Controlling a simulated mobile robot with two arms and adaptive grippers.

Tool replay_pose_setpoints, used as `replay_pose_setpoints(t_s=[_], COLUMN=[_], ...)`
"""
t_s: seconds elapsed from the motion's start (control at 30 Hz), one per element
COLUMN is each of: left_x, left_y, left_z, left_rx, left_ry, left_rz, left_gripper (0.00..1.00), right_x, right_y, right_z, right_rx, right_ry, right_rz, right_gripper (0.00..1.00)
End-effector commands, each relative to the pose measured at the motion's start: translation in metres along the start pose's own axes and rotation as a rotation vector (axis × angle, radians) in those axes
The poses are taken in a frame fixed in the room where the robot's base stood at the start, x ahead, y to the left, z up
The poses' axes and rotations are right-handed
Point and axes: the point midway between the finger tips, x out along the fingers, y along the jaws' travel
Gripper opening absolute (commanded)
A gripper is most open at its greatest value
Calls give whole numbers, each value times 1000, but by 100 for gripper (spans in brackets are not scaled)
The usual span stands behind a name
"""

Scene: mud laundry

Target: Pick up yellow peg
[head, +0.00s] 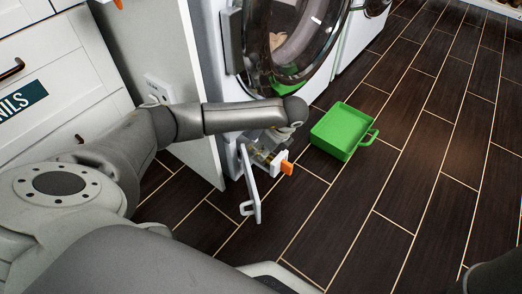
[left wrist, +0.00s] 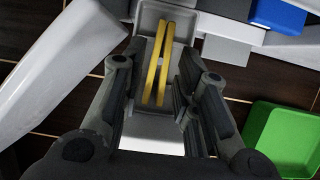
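The yellow peg (left wrist: 158,65) shows in the left wrist view as two long, thin yellow bars side by side in a light grey tray-like compartment (left wrist: 150,15). My left gripper (left wrist: 168,55) is open, with one dark finger on each side of the peg. I see gaps beside the peg, but cannot tell how far above it the fingertips are. In the head view my left gripper (head: 272,150) is at the small opening low on the white washer's front; the peg is hard to make out there.
A white flap (head: 250,186) hangs open below the washer opening, beside an orange piece (head: 287,168). A green bin (head: 341,131) with a handle stands on the dark floor to the right. The round washer door (head: 300,40) is above.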

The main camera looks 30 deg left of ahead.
Motion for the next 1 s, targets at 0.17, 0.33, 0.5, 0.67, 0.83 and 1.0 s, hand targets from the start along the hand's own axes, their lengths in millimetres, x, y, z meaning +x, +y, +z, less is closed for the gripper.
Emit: replay_pose_setpoints(t_s=[0.17, 0.33, 0.5, 0.67, 0.83, 1.0], left_x=[21, 23, 23, 23, 25, 26], left_y=[0, 0, 0, 0, 0, 0], left_z=[-1, 0, 0, 0, -1, -1], left_rx=[1, 1, 1, 1, 1, 1], left_ry=[1, 1, 1, 1, 1, 1], left_rz=[0, -1, -1, -1, 0, -1], left_gripper=[29, 29, 29, 29, 29, 14], right_x=[-16, -17, -16, -16, -16, -16], right_y=[-4, -4, -4, -4, -4, -4], right_z=[-6, -7, -7, -7, -7, -7], right_rx=[0, 0, 0, 0, 0, 0], right_ry=[2, 2, 3, 3, 3, 3], right_rz=[0, 0, -1, -1, -1, -1], right_gripper=[40, 40, 40, 40, 40, 40])
